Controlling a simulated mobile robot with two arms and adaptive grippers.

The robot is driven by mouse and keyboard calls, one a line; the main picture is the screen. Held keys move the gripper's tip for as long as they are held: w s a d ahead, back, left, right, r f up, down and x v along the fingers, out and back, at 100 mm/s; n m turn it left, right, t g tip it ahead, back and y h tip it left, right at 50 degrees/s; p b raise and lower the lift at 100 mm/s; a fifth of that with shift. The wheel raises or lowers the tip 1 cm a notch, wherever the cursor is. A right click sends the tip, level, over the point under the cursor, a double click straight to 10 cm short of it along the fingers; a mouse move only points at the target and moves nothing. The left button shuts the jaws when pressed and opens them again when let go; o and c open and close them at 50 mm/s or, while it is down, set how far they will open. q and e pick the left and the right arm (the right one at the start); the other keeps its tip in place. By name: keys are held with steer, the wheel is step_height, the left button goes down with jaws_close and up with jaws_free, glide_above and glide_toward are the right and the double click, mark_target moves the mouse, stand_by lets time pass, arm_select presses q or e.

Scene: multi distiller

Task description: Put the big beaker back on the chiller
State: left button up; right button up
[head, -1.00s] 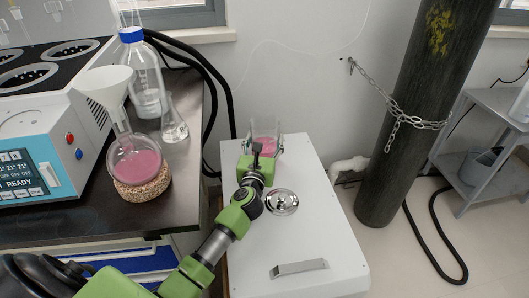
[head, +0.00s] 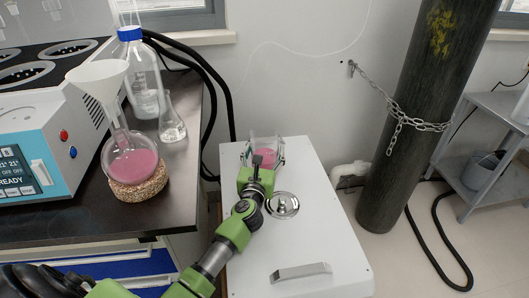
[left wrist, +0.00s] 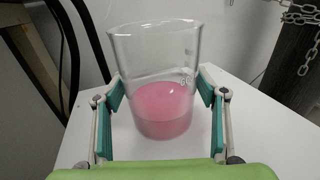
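The big beaker (left wrist: 165,75) is clear glass with pink liquid in its lower part. In the left wrist view it stands between the two teal finger pads of my left gripper (left wrist: 161,95), which is shut on it. In the head view the beaker (head: 263,153) and the left gripper (head: 262,158) are over the back end of the white chiller (head: 320,232). Whether the beaker's base touches the chiller top cannot be told. My right gripper is not in view.
A round metal lid (head: 282,206) and a handle (head: 300,272) are on the chiller top. A round flask of pink liquid (head: 130,165) with a funnel (head: 98,75) sits in a cork ring on the dark bench at left. A chained gas cylinder (head: 415,110) stands at right.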

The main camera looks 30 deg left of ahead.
arm_select(q)
steer(key=shift+o, duration=0.2)
steer(key=shift+r, duration=0.15)
steer(key=p+v, duration=0.1)
steer(key=v, duration=0.6)
steer(key=shift+s, duration=0.2)
steer(key=v, duration=0.3)
steer(key=shift+s+d, duration=0.2)
steer(key=shift+s, duration=0.15)
steer(key=shift+s+d, duration=0.1)
steer(key=shift+s, duration=0.3)
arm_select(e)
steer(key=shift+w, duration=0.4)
